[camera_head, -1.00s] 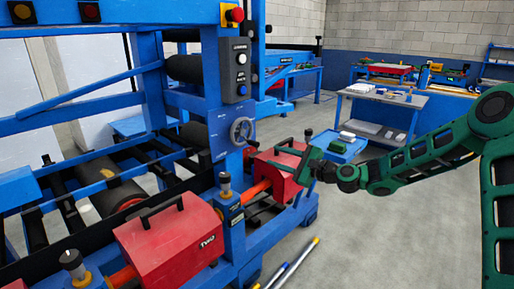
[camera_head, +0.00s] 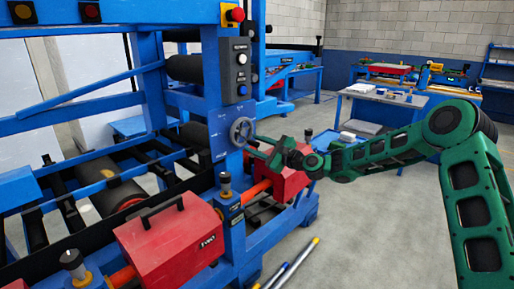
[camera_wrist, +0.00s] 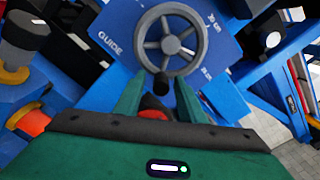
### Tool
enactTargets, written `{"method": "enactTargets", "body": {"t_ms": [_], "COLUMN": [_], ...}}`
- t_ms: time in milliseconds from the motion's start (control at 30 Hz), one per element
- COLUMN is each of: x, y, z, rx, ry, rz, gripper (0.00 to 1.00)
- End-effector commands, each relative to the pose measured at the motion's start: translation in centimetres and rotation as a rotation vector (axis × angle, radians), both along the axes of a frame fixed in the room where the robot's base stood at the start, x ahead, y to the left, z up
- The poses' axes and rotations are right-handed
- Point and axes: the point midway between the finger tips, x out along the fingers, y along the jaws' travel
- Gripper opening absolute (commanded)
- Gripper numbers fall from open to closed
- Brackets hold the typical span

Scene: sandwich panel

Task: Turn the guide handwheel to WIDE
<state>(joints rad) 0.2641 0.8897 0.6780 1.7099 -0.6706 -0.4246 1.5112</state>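The grey guide handwheel (camera_head: 242,131) is on the blue post of the machine, below a dark button panel. In the wrist view the handwheel (camera_wrist: 148,34) shows at top centre, with spokes, a dark hub and a dark handle knob (camera_wrist: 160,82) at its near rim. The blue plate (camera_wrist: 110,20) around it reads GUIDE, with small white marks at right that I cannot read clearly. My gripper (camera_wrist: 160,97) is open. Its two green fingers point at the wheel's near rim, and the knob shows between or just beyond their tips; contact cannot be told.
Red boxes (camera_head: 170,240) sit along the machine's front, one behind my gripper. The button panel (camera_head: 237,72) with an orange-red stop button (camera_head: 235,14) is above the wheel. A dark-capped post (camera_head: 225,183) stands below it.

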Motion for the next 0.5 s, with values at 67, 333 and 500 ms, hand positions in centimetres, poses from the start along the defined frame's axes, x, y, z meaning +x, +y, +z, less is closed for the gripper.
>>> {"method": "enactTargets", "body": {"t_ms": [67, 333, 500], "x": [0.13, 0.13, 0.11], "y": [0.09, 0.08, 0.08], "z": [0.02, 0.0, 0.0], "rx": [0.0, 0.0, 0.0], "ry": [0.0, 0.0, 0.0], "rz": [-0.001, 0.0, 0.0], "gripper": [0.36, 0.24, 0.0]}}
